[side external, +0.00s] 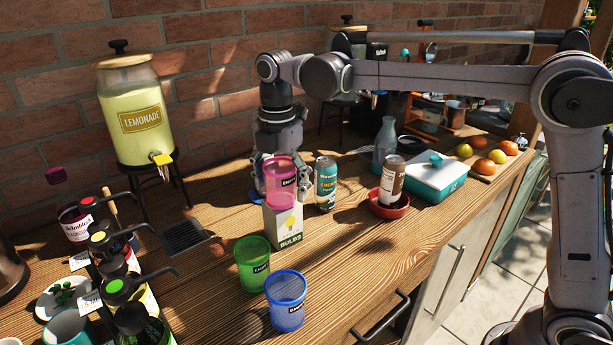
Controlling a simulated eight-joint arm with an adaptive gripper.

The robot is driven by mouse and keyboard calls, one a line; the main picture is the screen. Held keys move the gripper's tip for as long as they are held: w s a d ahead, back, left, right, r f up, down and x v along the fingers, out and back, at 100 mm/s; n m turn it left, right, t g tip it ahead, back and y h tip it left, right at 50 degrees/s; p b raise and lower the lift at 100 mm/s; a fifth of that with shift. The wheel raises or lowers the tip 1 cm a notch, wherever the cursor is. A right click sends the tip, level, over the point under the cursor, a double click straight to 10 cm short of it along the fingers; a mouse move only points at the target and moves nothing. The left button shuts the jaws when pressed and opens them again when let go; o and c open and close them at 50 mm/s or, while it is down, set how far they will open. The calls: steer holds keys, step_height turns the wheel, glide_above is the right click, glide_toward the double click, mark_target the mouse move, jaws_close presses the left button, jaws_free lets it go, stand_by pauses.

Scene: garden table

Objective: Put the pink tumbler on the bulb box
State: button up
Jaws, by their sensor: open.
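The pink tumbler (280,183) stands upright on top of the bulb box (284,226), a pale carton with "BULBS" on its front. My gripper (281,172) points down from above and is open. Its fingers are at either side of the tumbler's upper part, partly behind it. Whether a finger touches the tumbler cannot be told from this view.
A teal can (326,184) stands close right of the box. A green tumbler (252,264) and a blue tumbler (286,301) stand in front. A brown-and-white bottle (391,180) stands in a red bowl (388,207) to the right. A lemonade dispenser (135,108) stands back left.

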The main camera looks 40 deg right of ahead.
step_height(320, 180, up, 12)
steer(key=s+d+f+m+t, duration=0.2)
steer(key=s+d+f+m, duration=0.2)
steer(key=s+f+m, duration=0.1)
steer(key=s+d+f+m+t, duration=0.2)
steer(key=s+d+f+m, duration=0.3)
steer(key=m, duration=0.5)
steer(key=s+d+f+m+t, duration=0.3)
steer(key=s+d+f+m, duration=0.2)
steer(key=s+f+m, duration=0.2)
steer(key=shift+s+f+m, duration=0.1)
steer(key=shift+s+m, duration=0.2)
steer(key=shift+s, duration=0.7)
